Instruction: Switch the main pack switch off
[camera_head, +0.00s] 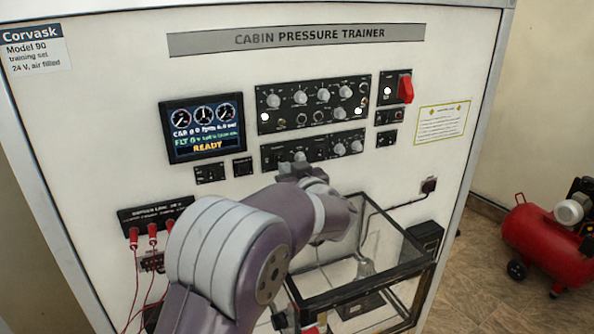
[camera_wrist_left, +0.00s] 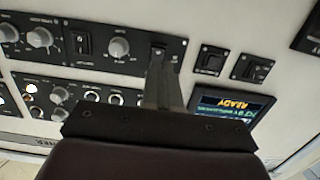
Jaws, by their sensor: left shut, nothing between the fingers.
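The lower control panel (camera_head: 325,147) is black, with several round knobs, and also shows upside down in the left wrist view (camera_wrist_left: 100,55). A dark rocker switch (camera_wrist_left: 82,43) sits between two of its knobs. My left gripper (camera_head: 300,170) is in front of this panel's lower edge. Its fingers (camera_wrist_left: 160,72) are shut, with nothing seen between them. The tips overlap a small dark switch area at the panel end nearest the display, and hide part of it. I cannot tell whether they touch. Labels are too small to show which is the main pack switch. My right gripper is not in view.
An upper knob panel (camera_head: 315,102) and a red handle (camera_head: 405,88) are above and to the right. The display (camera_head: 203,127) reads READY. A glass-topped case (camera_head: 400,250) stands below right.

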